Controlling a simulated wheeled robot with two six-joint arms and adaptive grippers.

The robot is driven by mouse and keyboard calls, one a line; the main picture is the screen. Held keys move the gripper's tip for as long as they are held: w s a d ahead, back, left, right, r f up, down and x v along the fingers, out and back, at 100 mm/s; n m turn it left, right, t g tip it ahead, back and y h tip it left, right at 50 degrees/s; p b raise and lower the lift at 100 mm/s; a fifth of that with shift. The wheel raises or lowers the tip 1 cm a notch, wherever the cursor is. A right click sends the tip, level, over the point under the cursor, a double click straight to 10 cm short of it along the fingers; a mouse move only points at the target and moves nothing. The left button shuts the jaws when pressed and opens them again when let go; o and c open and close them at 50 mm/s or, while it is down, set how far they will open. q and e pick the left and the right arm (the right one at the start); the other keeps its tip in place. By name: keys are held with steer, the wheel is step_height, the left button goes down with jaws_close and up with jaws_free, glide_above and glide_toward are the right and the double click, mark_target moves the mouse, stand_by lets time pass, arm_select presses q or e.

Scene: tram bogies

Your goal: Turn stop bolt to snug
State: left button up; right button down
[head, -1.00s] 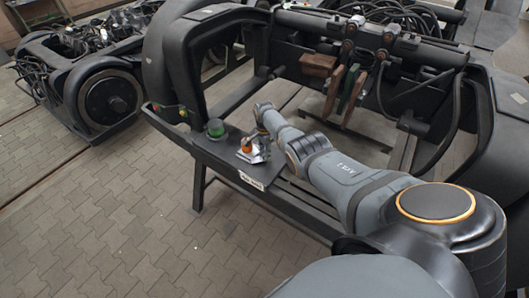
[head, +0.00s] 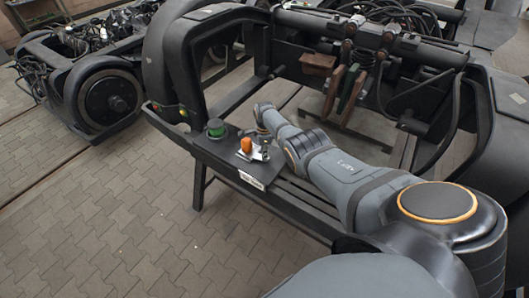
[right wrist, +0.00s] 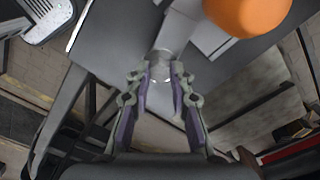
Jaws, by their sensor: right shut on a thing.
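My right gripper (head: 264,143) reaches in over the dark shelf (head: 228,163) at the front of the bogie frame. In the right wrist view the two fingers of my right gripper (right wrist: 163,82) close around a small grey metal piece (right wrist: 161,70), which looks like the stop bolt. The fingers hide part of it, so its thread and seat cannot be made out. A grey metal bracket (right wrist: 198,28) lies just beyond the fingertips. The left gripper is not in view.
An orange knob (head: 246,145) stands close beside the gripper and shows large in the right wrist view (right wrist: 247,12). A green button (head: 215,128) is left of it. Bars and hoses of the bogie (head: 410,95) lie behind the arm.

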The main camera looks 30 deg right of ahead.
stand_by(0.3)
steer(key=c, duration=1.2)
jaws_free()
step_height(320, 180, up, 12)
steer(key=shift+r, duration=0.1)
